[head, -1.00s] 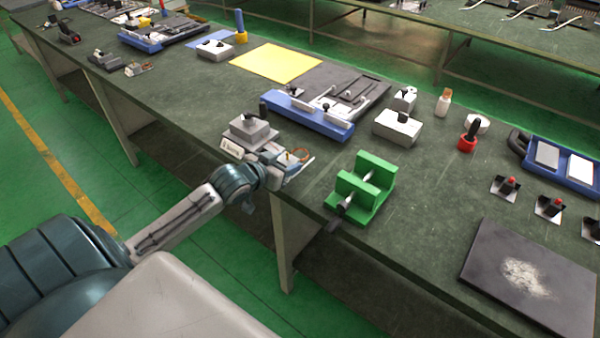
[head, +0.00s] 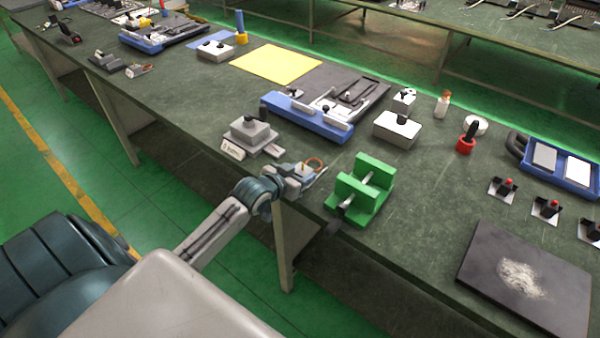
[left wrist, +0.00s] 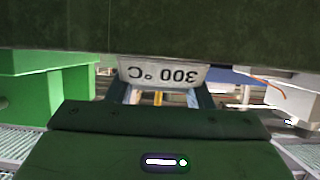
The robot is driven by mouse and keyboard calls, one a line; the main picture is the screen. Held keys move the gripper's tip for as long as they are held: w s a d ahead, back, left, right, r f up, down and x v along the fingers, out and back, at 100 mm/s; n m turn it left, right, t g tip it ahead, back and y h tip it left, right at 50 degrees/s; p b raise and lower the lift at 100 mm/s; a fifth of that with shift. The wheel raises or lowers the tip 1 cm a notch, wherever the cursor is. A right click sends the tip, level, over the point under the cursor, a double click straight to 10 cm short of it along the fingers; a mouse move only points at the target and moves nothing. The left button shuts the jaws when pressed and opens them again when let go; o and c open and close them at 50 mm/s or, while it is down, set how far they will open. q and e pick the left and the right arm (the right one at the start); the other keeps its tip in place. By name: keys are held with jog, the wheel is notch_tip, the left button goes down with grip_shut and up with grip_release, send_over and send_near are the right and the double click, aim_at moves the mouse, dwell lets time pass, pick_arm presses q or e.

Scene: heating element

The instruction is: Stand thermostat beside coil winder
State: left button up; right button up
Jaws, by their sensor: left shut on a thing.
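My left gripper (head: 304,172) is shut on the thermostat, a small pale-grey part with a copper-orange loop (head: 316,163), at the bench's front edge. In the left wrist view a plate marked "300 °C" (left wrist: 163,73) appears upside down between my fingers (left wrist: 161,97). The coil winder (head: 362,190), a green two-walled frame with a metal rod, stands just right of the gripper with a small gap. Its green side also shows at the left of the left wrist view (left wrist: 45,88). Whether the thermostat touches the bench is unclear. My right gripper is out of view.
A grey stepped block with a knob (head: 250,132) and a small label plate stands left of the gripper. A blue-fronted fixture (head: 308,118) lies behind, with a white knobbed box (head: 397,130) to its right. A dark plate (head: 527,278) lies at front right.

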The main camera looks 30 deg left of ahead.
pick_arm(q)
jog(key=o, duration=1)
jog(key=shift+f, duration=0.1)
jog(key=shift+o, duration=0.2)
jog(key=shift+r, duration=0.2)
jog(key=shift+s+a, duration=0.1)
jog(key=shift+s, duration=0.25)
jog(key=v, duration=1.1)
jog(key=shift+s+r, duration=0.15)
